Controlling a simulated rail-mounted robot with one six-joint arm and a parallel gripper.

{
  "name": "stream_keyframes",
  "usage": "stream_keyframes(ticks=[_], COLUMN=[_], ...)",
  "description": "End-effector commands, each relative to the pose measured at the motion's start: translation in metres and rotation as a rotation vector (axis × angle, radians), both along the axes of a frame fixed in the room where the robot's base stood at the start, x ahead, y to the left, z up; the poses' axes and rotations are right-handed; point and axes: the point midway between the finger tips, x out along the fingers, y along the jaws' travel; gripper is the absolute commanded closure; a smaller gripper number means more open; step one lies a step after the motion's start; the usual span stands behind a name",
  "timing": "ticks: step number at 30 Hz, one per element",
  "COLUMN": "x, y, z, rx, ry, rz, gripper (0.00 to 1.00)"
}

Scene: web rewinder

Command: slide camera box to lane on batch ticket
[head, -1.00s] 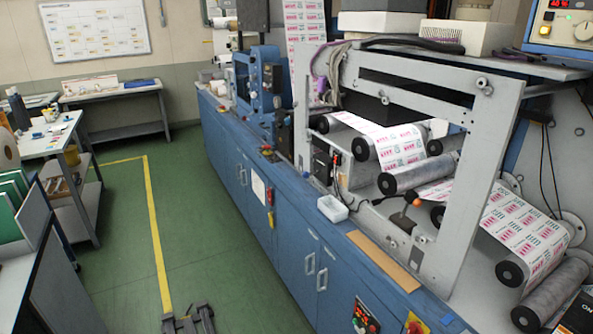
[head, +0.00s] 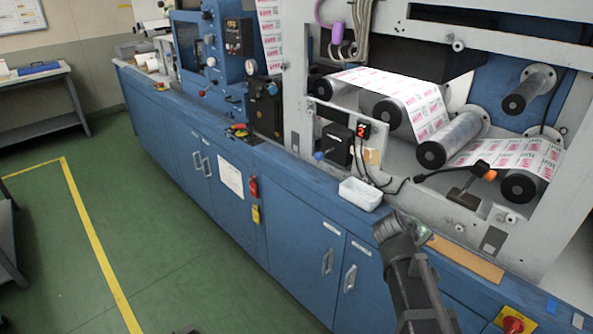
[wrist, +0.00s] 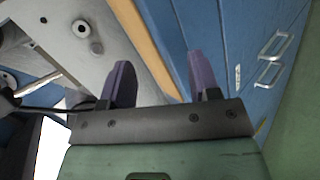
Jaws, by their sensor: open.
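A black box (head: 338,144) with a blue knob at its left sits low on the grey machine frame; I take it to be the camera box. A small red display (head: 363,130) is beside it. A white sheet (head: 231,175) on the blue cabinet front may be the batch ticket; its print is too small to read. My gripper (wrist: 160,80) shows two purple fingers, apart, with nothing between them. In the head view my arm rises at lower centre right, below and to the right of the box; the fingertips are not clear there.
A white tray (head: 361,194) stands on the bench ledge, between my arm and the box. A tan strip (head: 468,259) lies along the ledge. A black cable runs to a clamp with an orange knob (head: 490,175). Printed web (head: 400,95) passes over rollers. The green floor is open at left.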

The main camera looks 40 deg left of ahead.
Motion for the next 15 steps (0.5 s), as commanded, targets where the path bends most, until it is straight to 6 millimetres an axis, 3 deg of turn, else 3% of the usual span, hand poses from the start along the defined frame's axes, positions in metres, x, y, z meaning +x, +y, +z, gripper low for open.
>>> stream_keyframes(ticks=[1, 3, 6, 9, 10, 12, 15], x=[0.006, 0.0, -0.022, -0.04, -0.044, -0.049, -0.05], y=[0.072, 0.154, 0.245, 0.3, 0.31, 0.321, 0.323], z=[-0.004, 0.016, 0.045, 0.065, 0.069, 0.075, 0.077], rx=[-0.099, -0.264, -0.507, -0.722, -0.775, -0.852, -0.873], ry=[-0.12, -0.31, -0.553, -0.731, -0.768, -0.821, -0.834], rz=[0.183, 0.432, 0.719, 0.912, 0.95, 1.002, 1.014], gripper=[0.44, 0.44, 0.44, 0.44, 0.44, 0.44, 0.44])
